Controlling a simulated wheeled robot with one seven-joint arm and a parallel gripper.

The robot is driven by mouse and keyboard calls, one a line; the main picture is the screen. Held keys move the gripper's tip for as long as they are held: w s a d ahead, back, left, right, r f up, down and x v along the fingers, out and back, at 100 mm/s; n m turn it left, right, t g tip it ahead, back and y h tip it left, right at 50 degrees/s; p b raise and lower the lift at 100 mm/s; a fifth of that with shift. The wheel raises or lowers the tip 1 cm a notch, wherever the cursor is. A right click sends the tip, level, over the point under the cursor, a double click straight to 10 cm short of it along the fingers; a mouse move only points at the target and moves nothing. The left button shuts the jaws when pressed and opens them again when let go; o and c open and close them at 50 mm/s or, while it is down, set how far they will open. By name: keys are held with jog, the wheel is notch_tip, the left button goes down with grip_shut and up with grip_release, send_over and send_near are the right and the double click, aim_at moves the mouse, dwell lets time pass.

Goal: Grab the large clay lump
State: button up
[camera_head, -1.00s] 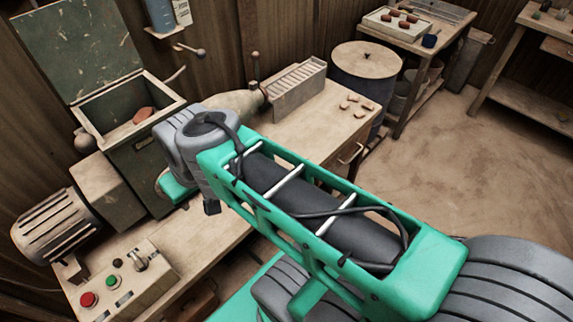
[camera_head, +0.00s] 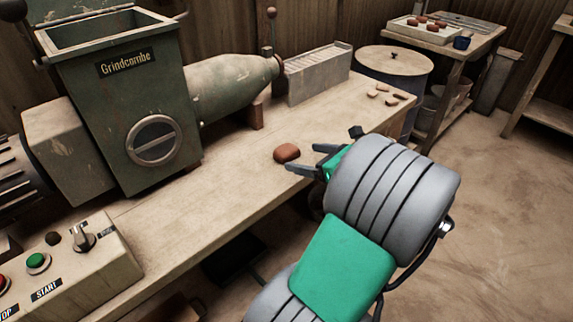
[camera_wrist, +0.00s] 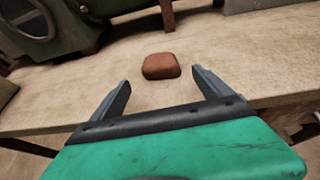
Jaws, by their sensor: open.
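A reddish-brown clay lump (camera_head: 287,153) lies on the wooden bench in front of the green machine's nozzle. In the wrist view the lump (camera_wrist: 161,66) sits just beyond the fingertips, roughly midway between them and slightly toward the right one. My gripper (camera_head: 307,158) is open and empty, low over the bench's front edge and pointing at the lump. In the wrist view my gripper (camera_wrist: 160,76) shows both fingers spread wide, with bare bench between them. The fingers look apart from the lump.
The green Grindcombe machine (camera_head: 120,95) stands behind and left, its nozzle above the bench (camera_head: 190,225). A control box (camera_head: 85,265) sits at the front left. A slatted grey block (camera_head: 317,75) and several small tan pieces (camera_head: 382,92) lie farther right.

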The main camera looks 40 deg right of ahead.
aim_at(293, 153)
jog(key=b+x, duration=0.2)
jog(key=x, duration=0.4)
jog(key=shift+w+d+r+b, duration=0.1)
jog(key=shift+b, duration=0.25)
jog(key=c, duration=1.7)
jog(key=shift+r, duration=0.1)
